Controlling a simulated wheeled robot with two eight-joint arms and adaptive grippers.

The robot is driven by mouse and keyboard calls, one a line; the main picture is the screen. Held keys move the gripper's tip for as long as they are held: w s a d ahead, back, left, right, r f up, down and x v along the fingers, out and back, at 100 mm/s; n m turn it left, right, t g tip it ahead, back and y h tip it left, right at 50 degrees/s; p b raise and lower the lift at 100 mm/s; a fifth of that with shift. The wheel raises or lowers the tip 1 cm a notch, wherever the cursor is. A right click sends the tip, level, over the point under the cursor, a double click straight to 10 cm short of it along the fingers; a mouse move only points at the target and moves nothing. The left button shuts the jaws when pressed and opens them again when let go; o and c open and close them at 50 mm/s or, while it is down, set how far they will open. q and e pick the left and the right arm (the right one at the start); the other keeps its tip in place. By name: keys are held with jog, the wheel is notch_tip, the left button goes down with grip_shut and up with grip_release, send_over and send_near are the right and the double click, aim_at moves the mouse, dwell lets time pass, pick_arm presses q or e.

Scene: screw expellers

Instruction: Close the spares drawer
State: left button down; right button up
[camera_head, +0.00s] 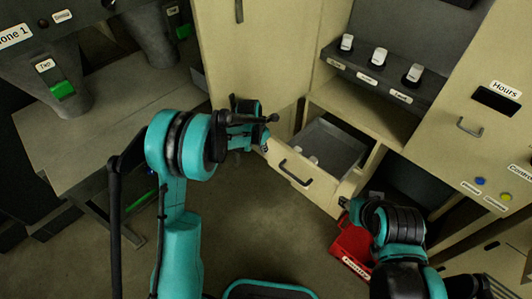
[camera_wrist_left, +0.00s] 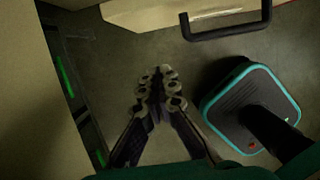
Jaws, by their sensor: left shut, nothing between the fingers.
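The spares drawer (camera_head: 302,180) is pulled out of the beige cabinet at the centre of the head view, with a dark bar handle on its front. A few small pale items lie inside near the front. My left gripper (camera_head: 269,132) is beside the drawer's left front corner, shut and empty. In the left wrist view its fingertips (camera_wrist_left: 160,88) are together over the floor, and the dark handle (camera_wrist_left: 228,34) lies up and to the right, apart from them. My right gripper (camera_head: 345,203) is low, right of the drawer front; its finger opening is unclear.
A red bin (camera_head: 350,246) stands on the floor below my right gripper. Above the drawer is a dark shelf (camera_head: 372,75) with several white-topped knobs. A grey bench (camera_head: 100,137) is at left. Open floor (camera_head: 262,225) lies in front of the drawer.

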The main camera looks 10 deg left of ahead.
pick_arm(q)
jog(key=w+d+f+b, duration=0.1)
jog(key=f, duration=0.2)
jog(key=w+d+f+b, duration=0.1)
jog(key=w+f+b, duration=0.1)
jog(key=w+d+f+b, duration=0.1)
jog(key=w+f, duration=0.1)
jog(key=f, duration=0.1)
jog(key=shift+d+f+b, duration=0.25)
jog(key=shift+f+b, duration=0.05)
jog(key=shift+b, duration=0.05)
jog(key=shift+w, duration=0.1)
